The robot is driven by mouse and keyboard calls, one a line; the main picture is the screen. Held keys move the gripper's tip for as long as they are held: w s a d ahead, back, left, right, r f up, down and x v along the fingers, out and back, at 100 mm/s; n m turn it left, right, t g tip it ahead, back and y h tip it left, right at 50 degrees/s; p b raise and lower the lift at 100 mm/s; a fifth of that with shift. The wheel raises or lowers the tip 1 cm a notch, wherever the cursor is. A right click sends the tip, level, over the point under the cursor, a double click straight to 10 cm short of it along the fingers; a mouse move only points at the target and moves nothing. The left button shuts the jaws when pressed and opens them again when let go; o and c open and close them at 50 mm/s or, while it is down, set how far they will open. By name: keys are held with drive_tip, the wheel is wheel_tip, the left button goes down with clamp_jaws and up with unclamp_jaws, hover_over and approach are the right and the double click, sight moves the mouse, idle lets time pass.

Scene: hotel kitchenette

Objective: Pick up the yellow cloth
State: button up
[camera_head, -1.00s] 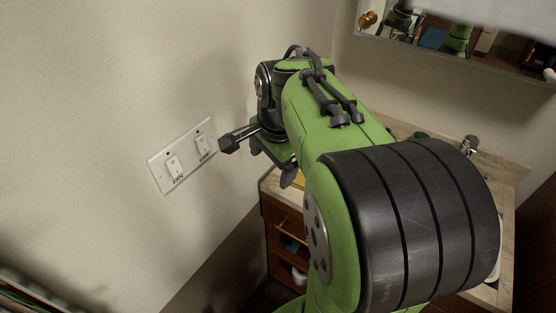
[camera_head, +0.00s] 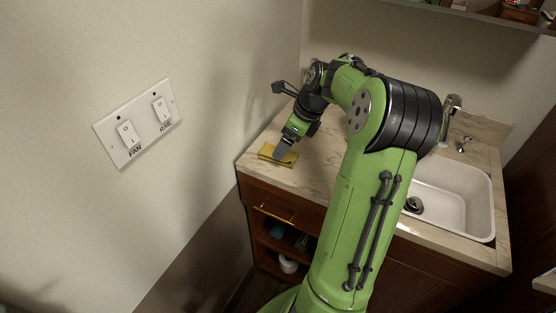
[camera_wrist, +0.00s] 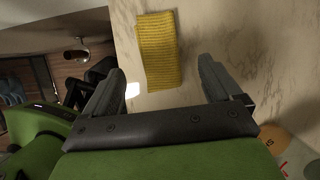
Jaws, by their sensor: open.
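The yellow cloth (camera_head: 267,153) lies folded flat on the pale marble counter, near its front left corner. In the wrist view the cloth (camera_wrist: 158,50) is a ribbed yellow rectangle ahead of my gripper (camera_wrist: 162,88), roughly between the lines of its two fingers. The fingers are spread apart with nothing between them. In the head view my gripper (camera_head: 283,150) points down at the cloth and covers part of it. I cannot tell whether a fingertip touches it.
A white sink (camera_head: 455,200) with a faucet (camera_head: 449,112) is at the right. A wall with a switch plate (camera_head: 137,122) stands at the left. Open shelves and a drawer (camera_head: 285,206) are below the counter.

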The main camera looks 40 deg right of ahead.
drive_tip(key=b+x, duration=0.3)
drive_tip(key=x, duration=0.2)
drive_tip(key=shift+f, duration=0.15)
drive_tip(key=c, duration=1)
wheel_tip(320, 180, up, 11)
drive_tip(key=p, duration=0.5)
drive_tip(key=shift+f, duration=0.25)
drive_tip(key=shift+c, duration=0.2)
drive_tip(key=o, duration=0.4)
drive_tip(key=shift+f, duration=0.1)
drive_tip(key=c, duration=0.3)
